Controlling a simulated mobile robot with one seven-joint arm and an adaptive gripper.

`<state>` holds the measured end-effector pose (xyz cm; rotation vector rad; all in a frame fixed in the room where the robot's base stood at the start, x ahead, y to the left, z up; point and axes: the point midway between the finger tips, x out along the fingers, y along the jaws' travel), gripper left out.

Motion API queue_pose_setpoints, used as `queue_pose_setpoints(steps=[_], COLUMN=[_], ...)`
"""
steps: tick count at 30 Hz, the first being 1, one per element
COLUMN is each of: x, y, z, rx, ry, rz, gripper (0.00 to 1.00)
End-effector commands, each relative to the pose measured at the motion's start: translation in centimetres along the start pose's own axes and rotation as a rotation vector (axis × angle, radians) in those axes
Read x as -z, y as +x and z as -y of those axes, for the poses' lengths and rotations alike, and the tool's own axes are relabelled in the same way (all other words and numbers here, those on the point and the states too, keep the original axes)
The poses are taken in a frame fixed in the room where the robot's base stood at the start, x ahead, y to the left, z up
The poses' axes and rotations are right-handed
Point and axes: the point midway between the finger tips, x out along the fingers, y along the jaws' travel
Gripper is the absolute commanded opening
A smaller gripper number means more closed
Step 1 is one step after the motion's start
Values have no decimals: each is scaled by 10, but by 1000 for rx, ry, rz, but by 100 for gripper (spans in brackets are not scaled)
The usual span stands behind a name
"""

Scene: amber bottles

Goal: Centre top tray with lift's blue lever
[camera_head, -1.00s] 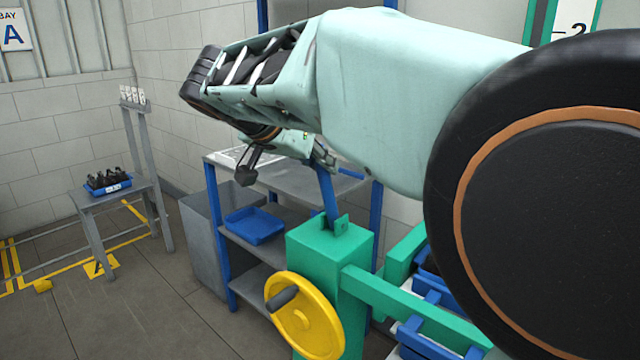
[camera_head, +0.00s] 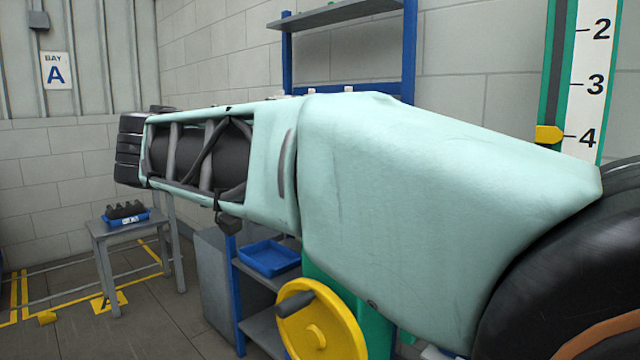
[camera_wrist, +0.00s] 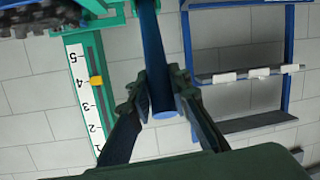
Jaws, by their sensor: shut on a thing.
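The lift's blue lever (camera_wrist: 160,70) runs down the middle of the wrist view, its round end near my fingertips. My gripper (camera_wrist: 160,98) has its two fingers around it, one on each side, and is shut on it. In the head view, my arm hides the gripper and the lever. The green lift post (camera_head: 318,268) shows partly behind my arm, with its yellow handwheel (camera_head: 325,335). A yellow pointer (camera_head: 549,134) stands near 4 on the white scale (camera_head: 590,100); it also shows in the wrist view (camera_wrist: 96,82). The top tray cannot be made out clearly.
A blue tray (camera_head: 268,258) sits on a grey shelf rack behind the lift. A stool (camera_head: 110,231) at the left bears another blue tray (camera_head: 127,219) with dark bottles. Floor at the lower left is mostly clear, with yellow markings.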

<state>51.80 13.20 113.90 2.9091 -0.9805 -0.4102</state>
Motion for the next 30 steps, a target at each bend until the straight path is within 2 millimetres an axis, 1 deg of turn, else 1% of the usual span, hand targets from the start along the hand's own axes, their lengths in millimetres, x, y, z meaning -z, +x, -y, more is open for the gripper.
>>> queue_pose_setpoints(steps=[1, 18, 19, 23, 24, 30], x=[-5, -7, -7, -6, -6, -4], y=[0, -2, -2, -2, -2, -2], z=[1, 1, 1, 1, 1, 1], rx=[-1, -5, -5, -5, -5, -4], ry=[-3, -8, -9, -7, -7, -5], rz=[-4, -16, -16, -17, -17, -19], gripper=[0, 0, 20, 34, 36, 36])
